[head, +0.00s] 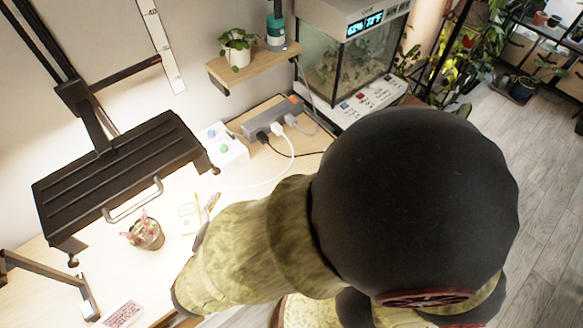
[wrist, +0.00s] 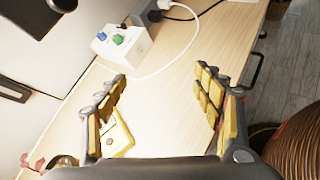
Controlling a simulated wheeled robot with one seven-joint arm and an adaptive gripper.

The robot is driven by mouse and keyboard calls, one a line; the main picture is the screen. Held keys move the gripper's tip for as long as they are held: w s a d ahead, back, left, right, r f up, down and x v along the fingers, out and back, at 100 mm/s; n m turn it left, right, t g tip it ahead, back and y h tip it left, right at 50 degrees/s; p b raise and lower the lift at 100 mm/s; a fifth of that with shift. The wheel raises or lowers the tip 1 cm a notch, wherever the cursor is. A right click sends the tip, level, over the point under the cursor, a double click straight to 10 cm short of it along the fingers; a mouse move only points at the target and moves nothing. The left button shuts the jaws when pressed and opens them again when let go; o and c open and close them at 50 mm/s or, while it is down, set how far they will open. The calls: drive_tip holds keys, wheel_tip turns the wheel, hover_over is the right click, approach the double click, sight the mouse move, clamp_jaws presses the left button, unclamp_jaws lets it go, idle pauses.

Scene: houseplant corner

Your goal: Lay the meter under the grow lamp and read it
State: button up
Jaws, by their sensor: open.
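The black grow lamp (head: 115,172) hangs over the desk on the left in the head view; a dark corner at the wrist view's top left may be part of it. The meter, a small yellow and white device (head: 188,210), lies on the lit desk to the right of the potted plant. In the wrist view the meter (wrist: 120,138) is partly hidden behind my left finger. My gripper (wrist: 160,88) is open and empty, its fingers spread wide above the bare desk. In the head view my arm hides most of it. I cannot read the meter's face.
A small potted plant (head: 147,235) stands near the lamp's front edge. A white box with green and blue knobs (head: 222,142) and a power strip (head: 272,118) with cables sit behind. A printed card (head: 122,314) lies at the front. Desk between my fingers is clear.

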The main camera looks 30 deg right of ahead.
drive_tip(key=s+d+r+m+g+y, duration=0.1)
drive_tip(key=s+d+r+m+g, duration=0.15)
drive_tip(key=d+m, duration=0.45)
drive_tip(key=s+d+r+m+g, duration=0.2)
drive_tip(key=d+r+m+g, duration=0.2)
drive_tip(key=d+m, duration=0.25)
drive_tip(key=s+d+r+m+t+y, duration=0.1)
drive_tip(key=r+m+y, duration=0.4)
drive_tip(key=r+m, duration=0.5)
drive_tip(key=shift+s+d+r+m+t, duration=0.25)
drive_tip(key=shift+s+m+t, duration=0.3)
drive_tip(key=shift+s+m, duration=0.5)
